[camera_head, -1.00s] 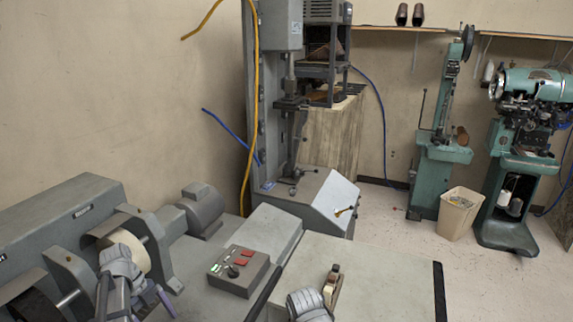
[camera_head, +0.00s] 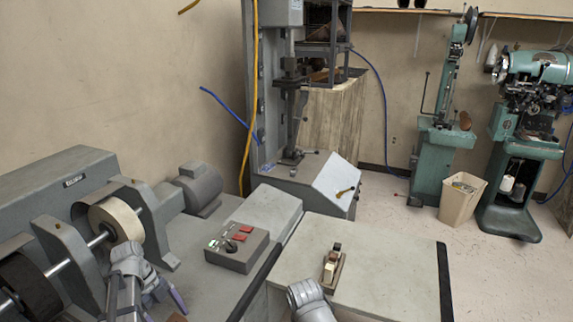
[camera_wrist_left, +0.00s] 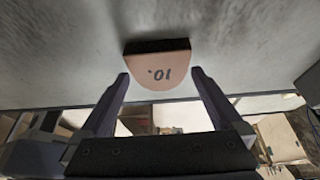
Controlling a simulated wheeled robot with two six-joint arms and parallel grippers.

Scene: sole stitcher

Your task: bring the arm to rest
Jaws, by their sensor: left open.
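My left gripper (camera_head: 162,306) is low in the head view, in front of the grey roller machine; only part of it shows. In the left wrist view the left gripper (camera_wrist_left: 159,75) is open, with its two dark fingers spread apart. A tan, rounded piece marked "10." (camera_wrist_left: 157,68), with a dark edge, lies against a grey surface beyond the fingertips. It appears in line with the gap, and the fingers do not look closed on it. Part of my right arm (camera_head: 310,300) shows at the bottom of the head view; its gripper is out of view.
The roller machine (camera_head: 70,182) stands at left. A control box (camera_head: 236,248) with red buttons sits beside the light table (camera_head: 390,275), which bears a small wooden block tool (camera_head: 331,268). Green machines (camera_head: 436,160) and a bin (camera_head: 461,200) stand farther back. Open floor lies at right.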

